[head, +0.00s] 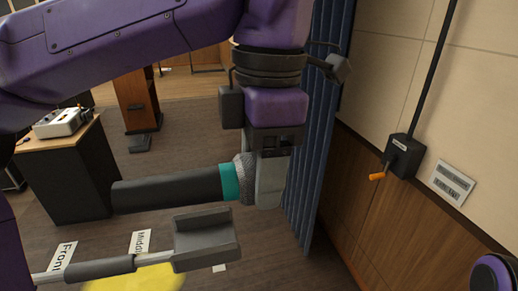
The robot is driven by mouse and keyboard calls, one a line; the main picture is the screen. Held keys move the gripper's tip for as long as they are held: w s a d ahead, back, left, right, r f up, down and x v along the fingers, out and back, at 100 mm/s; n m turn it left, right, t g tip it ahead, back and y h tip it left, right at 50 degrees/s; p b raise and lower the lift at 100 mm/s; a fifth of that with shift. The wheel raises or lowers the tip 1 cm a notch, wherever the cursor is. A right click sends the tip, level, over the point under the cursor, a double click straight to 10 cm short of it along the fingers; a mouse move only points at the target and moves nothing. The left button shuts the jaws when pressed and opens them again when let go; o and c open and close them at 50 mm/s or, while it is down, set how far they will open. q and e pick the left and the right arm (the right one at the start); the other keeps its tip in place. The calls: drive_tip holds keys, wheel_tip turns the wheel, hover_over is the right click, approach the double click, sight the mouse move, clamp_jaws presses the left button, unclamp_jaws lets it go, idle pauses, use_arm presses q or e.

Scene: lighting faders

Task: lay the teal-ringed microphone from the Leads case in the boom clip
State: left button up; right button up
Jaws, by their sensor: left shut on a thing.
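The teal-ringed microphone (170,191) has a dark body, a teal ring and a grey mesh head, and lies about level. My left gripper (262,185) points down and is shut on it at the mesh head end, which is partly hidden by a finger. The grey boom clip (207,247) is an open cradle at the end of the boom pole (98,268). In the picture it shows just below the microphone, with a gap between them. The Leads case is not in view, and neither is my right gripper.
A blue curtain (318,140) hangs just right of my left gripper. The wall beyond carries a black box with an orange crank (402,158) and a plate (453,184). A desk (70,165) with a device stands at left. Floor labels read Front (62,257) and Middle, near a yellow patch (135,279).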

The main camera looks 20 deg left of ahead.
use_arm(q)
wheel_tip(320, 180, down, 8)
drive_tip(key=b, duration=0.7)
drive_tip(key=shift+a+r, duration=0.15)
drive_tip(key=shift+r, duration=0.05)
drive_tip(key=shift+w, duration=0.1)
drive_tip(key=o, duration=1.3)
drive_tip(key=shift+o, duration=0.2)
drive_tip(key=r+p, duration=0.1)
drive_tip(key=r, duration=0.2)
drive_tip(key=r+p, duration=0.1)
drive_tip(key=r, duration=0.3)
drive_tip(key=r+p, duration=0.2)
drive_tip(key=r, duration=0.1)
drive_tip(key=shift+d+r, duration=0.3)
